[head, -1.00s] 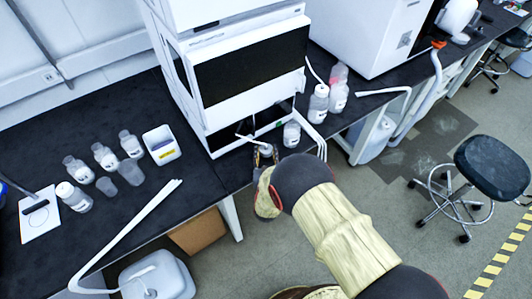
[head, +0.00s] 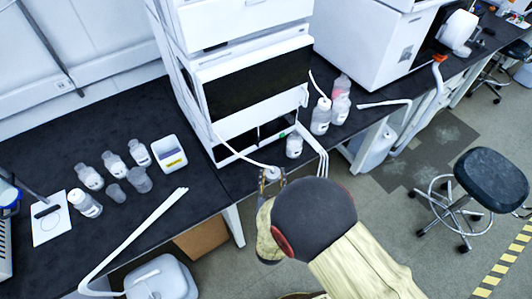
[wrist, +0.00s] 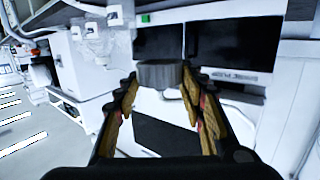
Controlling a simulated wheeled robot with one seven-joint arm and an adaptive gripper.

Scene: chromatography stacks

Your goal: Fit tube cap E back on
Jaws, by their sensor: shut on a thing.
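My gripper (head: 272,180) is shut on a small round cap (head: 271,172), held at the front of the instrument stack near the bench's front edge. A thin white tube (head: 240,155) runs from the cap back toward the stack. In the wrist view the cap (wrist: 158,73) is a grey cylinder between the fingertips of my gripper (wrist: 158,88). No letter on it is readable. A small white-topped bottle (head: 294,146) stands just right of and behind the cap, apart from it. I cannot tell which bottle is E; my arm hides the area below the gripper.
The white instrument stack (head: 250,95) rises close behind my gripper. Two taller bottles, one clear (head: 320,117) and one pink (head: 341,103), stand to the right. Several bottles and beakers, a white bin (head: 170,154) and a white plate (head: 50,222) are on the left of the dark bench.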

